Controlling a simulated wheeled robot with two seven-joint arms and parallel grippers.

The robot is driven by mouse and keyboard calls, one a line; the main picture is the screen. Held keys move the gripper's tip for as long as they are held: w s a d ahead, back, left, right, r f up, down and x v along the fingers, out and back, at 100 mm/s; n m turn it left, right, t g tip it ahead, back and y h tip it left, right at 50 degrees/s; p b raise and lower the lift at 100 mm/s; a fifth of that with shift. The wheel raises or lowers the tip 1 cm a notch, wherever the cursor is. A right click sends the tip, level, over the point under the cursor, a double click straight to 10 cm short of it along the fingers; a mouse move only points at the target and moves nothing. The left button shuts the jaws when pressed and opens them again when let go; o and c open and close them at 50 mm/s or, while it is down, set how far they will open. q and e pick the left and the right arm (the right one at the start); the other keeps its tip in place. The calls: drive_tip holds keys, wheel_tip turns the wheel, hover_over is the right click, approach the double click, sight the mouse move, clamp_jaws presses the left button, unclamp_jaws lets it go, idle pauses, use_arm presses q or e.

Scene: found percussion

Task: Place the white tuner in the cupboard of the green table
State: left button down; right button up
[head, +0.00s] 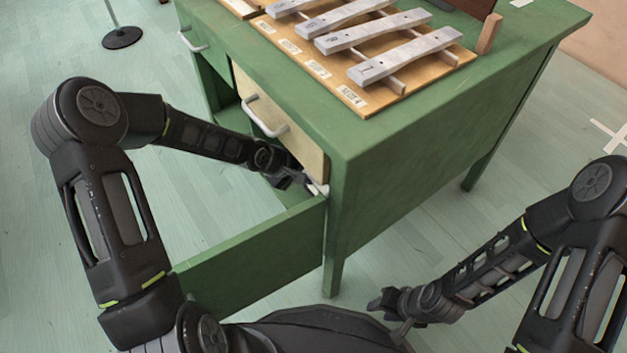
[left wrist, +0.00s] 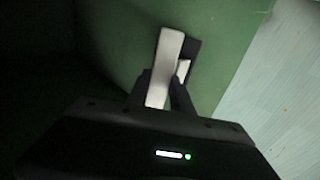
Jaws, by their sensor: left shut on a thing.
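The green table (head: 400,165) stands in the middle of the head view. Its cupboard door (head: 255,262) hangs open toward me, below a pale drawer front. My left gripper (head: 305,183) reaches into the cupboard opening beneath that drawer and is partly hidden by the table. It is shut on the white tuner (head: 319,189), of which only a small part shows there. In the left wrist view the tuner (left wrist: 167,55) sticks out between the fingertips (left wrist: 163,82), close to a green panel. My right gripper (head: 383,302) is low, apart from the table, its jaw gap unclear.
A metal-bar xylophone (head: 375,70) lies on the tabletop. The drawer (head: 275,120) with its white handle is just above my left forearm. A round black stand base (head: 122,38) is on the floor at the upper left. Floor right of the table is clear.

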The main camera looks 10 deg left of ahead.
use_arm(q)
drive_tip(key=shift+w+d, duration=0.25)
drive_tip(key=shift+w, duration=0.05)
wheel_tip(320, 180, down, 4)
drive_tip(key=shift+r+b, duration=0.25)
drive_tip(key=shift+b, duration=1)
drive_tip(key=c, duration=1.1)
unclamp_jaws()
drive_tip(key=shift+r, duration=0.1)
